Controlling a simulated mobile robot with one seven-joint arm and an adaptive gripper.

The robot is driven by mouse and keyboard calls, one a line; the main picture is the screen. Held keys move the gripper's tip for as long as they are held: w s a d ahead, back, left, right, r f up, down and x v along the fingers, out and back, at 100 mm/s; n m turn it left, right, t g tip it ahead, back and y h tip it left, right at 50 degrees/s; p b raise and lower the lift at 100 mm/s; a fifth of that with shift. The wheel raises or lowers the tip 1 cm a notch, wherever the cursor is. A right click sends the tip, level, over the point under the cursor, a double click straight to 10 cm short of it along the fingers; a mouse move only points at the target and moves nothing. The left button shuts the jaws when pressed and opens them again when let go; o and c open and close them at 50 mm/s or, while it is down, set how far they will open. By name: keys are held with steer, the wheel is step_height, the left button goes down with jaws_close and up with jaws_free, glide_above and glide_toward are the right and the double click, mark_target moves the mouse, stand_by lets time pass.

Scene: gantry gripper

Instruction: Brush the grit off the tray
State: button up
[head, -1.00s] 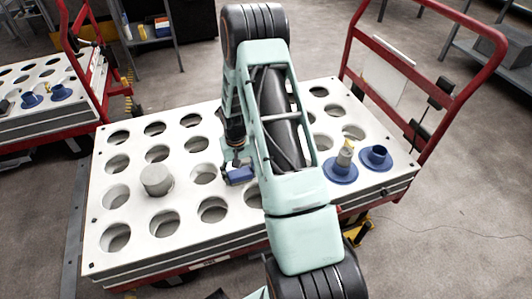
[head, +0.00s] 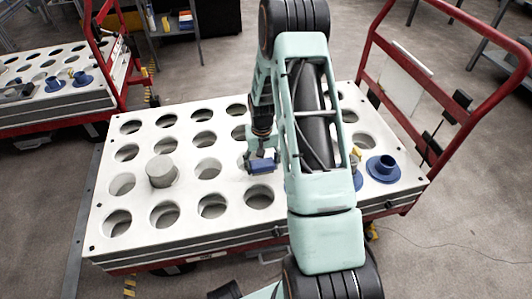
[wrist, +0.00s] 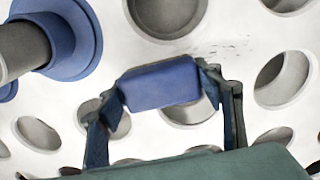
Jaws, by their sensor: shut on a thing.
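The tray (head: 110,205) is a white plate with rows of round holes, lying on a red cart. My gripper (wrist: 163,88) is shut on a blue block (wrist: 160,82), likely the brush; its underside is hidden. In the head view the blue block (head: 261,166) is low over the tray's middle, beside a hole; I cannot tell whether it touches. Small dark specks of grit (wrist: 232,46) lie on the white surface just beyond the block in the wrist view.
A grey cylinder (head: 161,172) stands in a hole at left. A blue flanged piece (head: 383,168) sits at right; another (head: 358,180) is partly behind my arm. The cart's red handle (head: 470,140) rises at right. A second cart (head: 50,105) stands at far left.

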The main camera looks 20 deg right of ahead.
steer(key=shift+s+r+p, duration=0.1)
steer(key=shift+r+p, duration=1.5)
steer(key=shift+r, duration=1.1)
